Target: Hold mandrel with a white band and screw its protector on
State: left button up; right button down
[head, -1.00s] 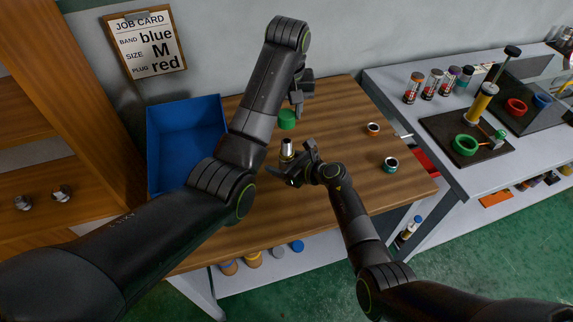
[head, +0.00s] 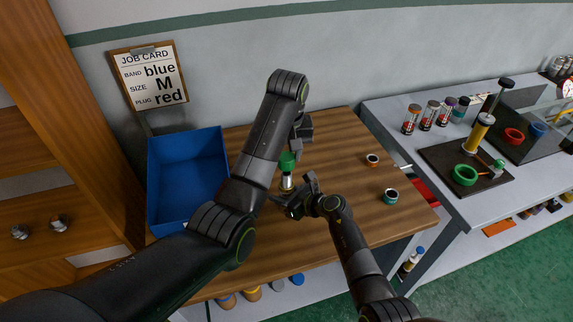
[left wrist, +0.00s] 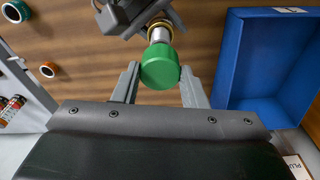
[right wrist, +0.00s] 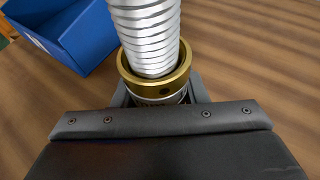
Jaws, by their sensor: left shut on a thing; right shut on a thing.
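My left gripper (left wrist: 160,80) is shut on a green cylindrical protector (left wrist: 160,66), which also shows in the head view (head: 287,161). My right gripper (head: 299,196) is shut on the mandrel (head: 287,182) low down and holds it upright above the wooden table. In the right wrist view the mandrel has a silver threaded shaft (right wrist: 150,35) and a gold collar (right wrist: 155,82). The protector is right over the mandrel's top end, lined up with it in the head view; I cannot tell whether they touch. A white band is not clearly visible.
A blue bin (head: 187,180) stands on the table (head: 335,150) at left. An orange ring (head: 373,160) and a teal ring (head: 391,195) lie at its right. A grey bench (head: 400,110) with bottles and a fixture stands further right. A job card (head: 148,78) hangs on the wall.

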pick_arm(q)
jog(key=shift+f, duration=0.95)
jog(key=shift+f, duration=0.1)
jog(key=shift+f, duration=0.8)
jog(key=shift+f, duration=0.55)
